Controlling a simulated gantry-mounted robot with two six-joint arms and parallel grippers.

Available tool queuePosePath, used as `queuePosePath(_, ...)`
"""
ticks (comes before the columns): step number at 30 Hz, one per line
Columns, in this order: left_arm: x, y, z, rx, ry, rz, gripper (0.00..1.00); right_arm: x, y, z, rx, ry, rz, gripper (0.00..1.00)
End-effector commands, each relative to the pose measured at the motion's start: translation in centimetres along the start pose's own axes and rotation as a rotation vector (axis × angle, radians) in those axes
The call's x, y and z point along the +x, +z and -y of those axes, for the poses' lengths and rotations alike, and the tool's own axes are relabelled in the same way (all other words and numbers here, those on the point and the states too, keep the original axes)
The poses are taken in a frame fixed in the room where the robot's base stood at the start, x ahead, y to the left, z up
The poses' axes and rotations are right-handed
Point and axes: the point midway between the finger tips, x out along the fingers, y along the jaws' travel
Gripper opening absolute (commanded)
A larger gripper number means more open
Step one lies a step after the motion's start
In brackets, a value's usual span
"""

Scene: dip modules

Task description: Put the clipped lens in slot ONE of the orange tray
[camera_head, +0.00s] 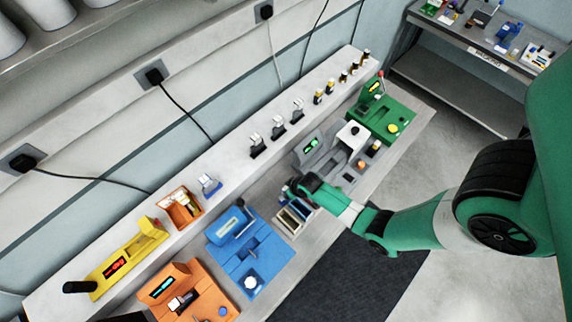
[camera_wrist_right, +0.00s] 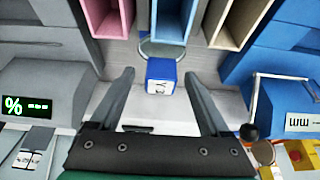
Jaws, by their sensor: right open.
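The clipped lens shows in the right wrist view as a round, clear lens in a grey ring (camera_wrist_right: 162,48), with a blue clip (camera_wrist_right: 162,74) bearing a white label with dark marks. My right gripper (camera_wrist_right: 159,76) is open, with the clip between its fingertips; I see no clear contact. In the head view my right gripper (camera_head: 291,190) is over the rack of coloured slots, and the lens cannot be made out there. The orange tray (camera_head: 171,213) stands left on the bench with small items inside; its slot labels are unreadable. My left gripper is not in view.
The rack (camera_head: 287,227) has pink and blue compartments (camera_wrist_right: 172,20) just beyond the lens. A blue station (camera_head: 225,262), grey station (camera_head: 305,150), orange station (camera_head: 150,272), yellow station (camera_head: 140,257) and green station (camera_head: 400,122) line the bench. Several small clips stand along the back.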

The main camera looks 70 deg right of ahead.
Motion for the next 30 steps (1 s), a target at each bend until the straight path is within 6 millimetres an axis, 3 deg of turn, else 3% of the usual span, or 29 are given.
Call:
queuePosePath(1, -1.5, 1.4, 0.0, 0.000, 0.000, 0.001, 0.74, 1.9, 0.3, 0.0, 0.000, 0.000, -0.001, 0.80)
queuePosePath(6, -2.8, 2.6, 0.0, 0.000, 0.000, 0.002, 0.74, 4.4, 0.2, 0.0, 0.000, 0.000, 0.001, 0.80)
queuePosePath(15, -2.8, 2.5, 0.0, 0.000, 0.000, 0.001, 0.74, 4.7, 0.0, 0.0, 0.000, 0.000, -0.001, 0.80)
queuePosePath(28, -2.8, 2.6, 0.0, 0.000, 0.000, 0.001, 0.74, 4.7, 0.0, 0.0, 0.000, 0.000, 0.000, 0.04)
queuePosePath(30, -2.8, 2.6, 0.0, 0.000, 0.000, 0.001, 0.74, 4.7, 0.0, 0.0, 0.000, 0.000, 0.000, 0.00)
